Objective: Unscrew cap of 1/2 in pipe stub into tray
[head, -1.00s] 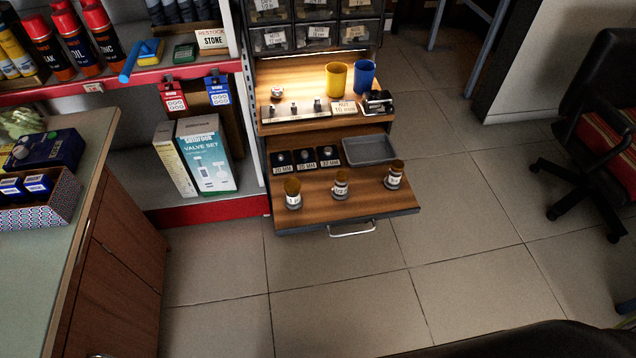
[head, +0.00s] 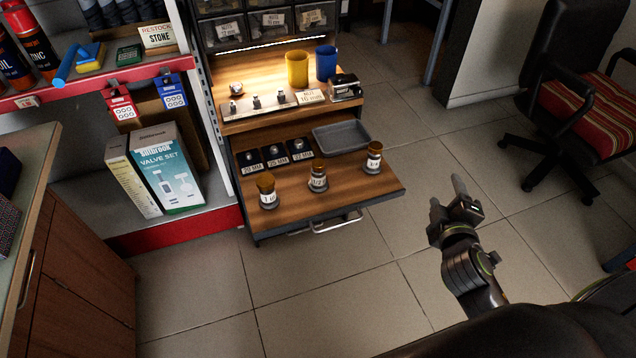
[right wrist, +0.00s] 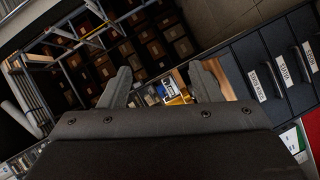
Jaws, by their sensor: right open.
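Three short pipe stubs with brown-orange caps stand upright on the wooden pull-out shelf (head: 325,202) in the head view. The middle stub (head: 318,179) has a white label that seems to read 1/2. The left stub (head: 267,190) and the right stub (head: 373,158) stand on either side of it. The grey tray (head: 341,137) lies empty on the shelf behind them. My right gripper (head: 455,201) is open and empty, right of the shelf and apart from it. Its two spread fingers also show in the right wrist view (right wrist: 160,88). My left gripper is not in view.
Labelled black blocks (head: 274,153) lie left of the tray. Above are a yellow cup (head: 297,69), a blue cup (head: 326,63) and small fittings. A shelf with a valve set box (head: 168,172) stands left; an office chair (head: 570,100) stands right. The floor between is clear.

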